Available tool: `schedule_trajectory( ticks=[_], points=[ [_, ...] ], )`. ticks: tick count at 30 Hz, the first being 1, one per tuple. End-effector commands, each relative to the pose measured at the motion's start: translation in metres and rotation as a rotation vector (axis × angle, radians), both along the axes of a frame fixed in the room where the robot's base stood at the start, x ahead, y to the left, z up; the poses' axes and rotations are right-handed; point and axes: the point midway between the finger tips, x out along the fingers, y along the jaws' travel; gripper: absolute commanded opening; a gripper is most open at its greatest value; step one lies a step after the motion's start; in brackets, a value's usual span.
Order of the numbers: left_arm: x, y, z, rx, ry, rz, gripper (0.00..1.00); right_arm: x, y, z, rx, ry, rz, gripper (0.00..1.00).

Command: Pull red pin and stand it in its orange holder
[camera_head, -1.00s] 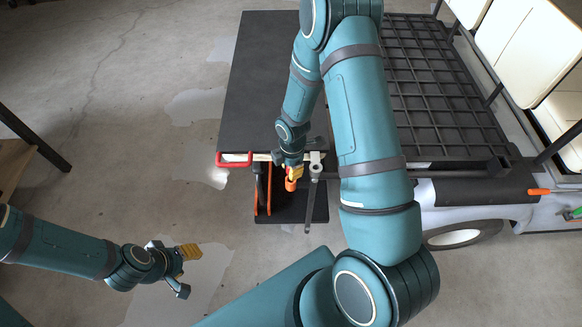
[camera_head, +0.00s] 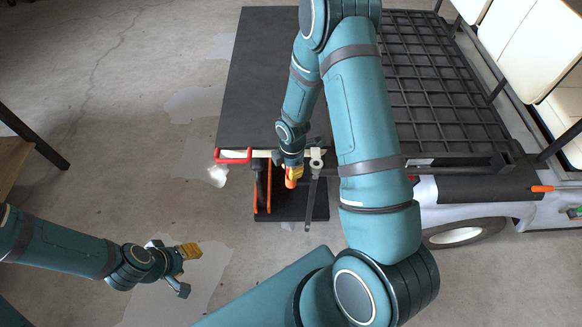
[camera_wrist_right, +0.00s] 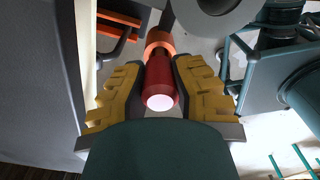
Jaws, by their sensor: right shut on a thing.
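My right gripper (camera_head: 293,172) is over the lower edge of the dark panel, pointing down. In the right wrist view its yellow fingers (camera_wrist_right: 159,88) are shut on the red pin (camera_wrist_right: 160,83), a short red cylinder with a bright end toward the camera. An orange cylindrical piece (camera_wrist_right: 159,41), likely the holder, lies directly beyond the pin's far end. I cannot tell whether the pin is inside it. An orange piece (camera_head: 291,182) also shows just below the gripper in the head view. My left gripper (camera_head: 184,268) is open and empty over the floor at lower left.
A dark panel (camera_head: 262,75) with a red handle (camera_head: 233,157) is left of the right arm. A grey lever (camera_head: 313,190) hangs right of the gripper, and orange bars (camera_head: 262,188) stand left. A black grid rack (camera_head: 435,90) is at right.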

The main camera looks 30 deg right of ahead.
Motion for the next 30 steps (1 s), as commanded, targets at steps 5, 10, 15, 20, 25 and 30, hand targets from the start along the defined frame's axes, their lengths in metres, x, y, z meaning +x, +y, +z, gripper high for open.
schedule_trajectory(
  ticks=[5,10,15,20,25,30],
  points=[
    [0.0,0.0,-0.002,0.0,0.0,0.0,0.47,0.0,0.0,-0.005,0.0,0.0,0.0,0.0],
    [0.0,0.0,-0.004,0.0,0.0,0.0,0.47,0.0,0.0,-0.009,0.0,0.0,0.0,0.0],
    [0.0,0.0,-0.005,0.0,0.0,0.0,0.47,0.0,0.0,-0.012,0.0,0.001,0.001,0.0],
    [0.0,0.0,-0.007,0.0,0.0,0.0,0.47,0.0,0.0,-0.016,0.0,0.001,0.001,0.0],
    [0.0,0.0,-0.008,0.0,0.0,0.0,0.47,0.0,0.0,-0.02,-0.001,0.001,0.0,0.0],
    [0.0,0.0,-0.009,0.0,0.0,0.0,0.47,0.0,0.0,-0.023,0.0,0.0,0.0,0.3]
  ],
)
